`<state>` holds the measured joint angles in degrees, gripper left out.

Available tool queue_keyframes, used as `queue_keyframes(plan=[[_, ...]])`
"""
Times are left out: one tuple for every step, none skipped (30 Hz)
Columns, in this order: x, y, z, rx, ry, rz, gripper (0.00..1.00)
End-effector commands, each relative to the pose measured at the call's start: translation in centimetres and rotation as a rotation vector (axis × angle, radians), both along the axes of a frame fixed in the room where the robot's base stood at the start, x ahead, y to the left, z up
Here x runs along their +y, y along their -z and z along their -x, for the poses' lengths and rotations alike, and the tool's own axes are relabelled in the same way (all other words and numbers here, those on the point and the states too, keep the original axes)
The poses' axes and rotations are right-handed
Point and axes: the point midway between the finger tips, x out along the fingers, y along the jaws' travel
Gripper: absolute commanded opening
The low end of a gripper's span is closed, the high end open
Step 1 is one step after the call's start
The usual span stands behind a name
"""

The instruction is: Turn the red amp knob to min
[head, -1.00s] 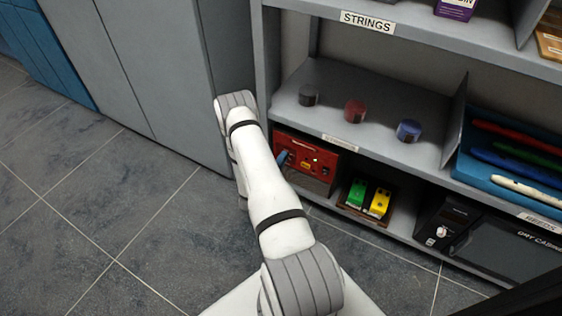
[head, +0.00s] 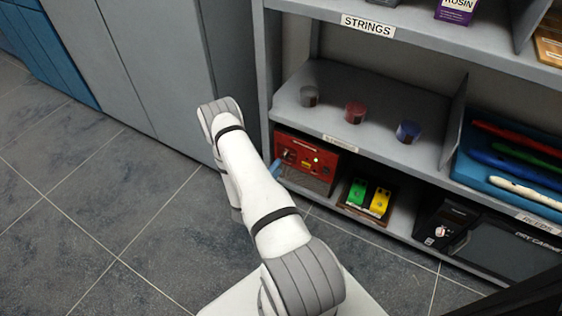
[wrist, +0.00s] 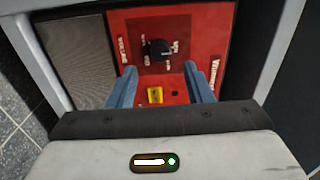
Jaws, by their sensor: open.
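The red amp (head: 320,160) sits on the lower shelf, with a dark grille below its red panel. It fills the top of the wrist view (wrist: 205,40). Its black round knob (wrist: 160,48) stands on a darker red square with small labels around it, too blurred to read. The knob's pointer direction is hard to make out. My gripper (wrist: 162,78) is open and empty. Its two blue fingers point at the panel, with the knob ahead of them, roughly midway between their lines. One blue fingertip shows at the amp's left edge in the head view (head: 275,168).
A yellow switch (wrist: 155,95) is on the panel between the fingers. Green and yellow pedals (head: 368,197) sit right of the amp. Above is a shelf with grey, red (head: 355,112) and blue round pieces. Grey cabinets stand left; the floor in front is clear.

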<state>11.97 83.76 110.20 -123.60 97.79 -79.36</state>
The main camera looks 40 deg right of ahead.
Motion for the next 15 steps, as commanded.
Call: queue_keyframes(plan=[[0.8,-0.2,0.3,0.002,-0.003,0.000,0.46],[1.2,-0.1,0.5,0.003,-0.003,-0.001,0.46],[1.6,-0.1,0.7,0.004,-0.002,-0.001,0.46],[1.9,-0.1,0.8,0.004,-0.001,-0.001,0.46],[2.1,0.0,0.9,0.003,-0.001,-0.001,0.46],[2.3,0.0,1.0,0.001,0.000,-0.001,0.46],[2.4,0.0,1.1,0.001,0.000,-0.001,0.46],[2.5,0.0,1.1,0.001,0.001,-0.001,0.46],[2.5,0.0,1.2,0.001,0.001,-0.001,0.46],[2.5,0.0,1.2,0.000,0.002,-0.001,0.46],[2.5,0.0,1.2,0.000,0.002,-0.001,0.46],[2.5,0.0,1.2,0.000,0.002,-0.001,0.46],[2.5,0.0,1.2,0.000,0.002,-0.001,0.46],[2.5,0.0,1.2,0.000,0.002,-0.001,0.46],[2.5,0.0,1.2,0.000,0.002,-0.001,0.46]])
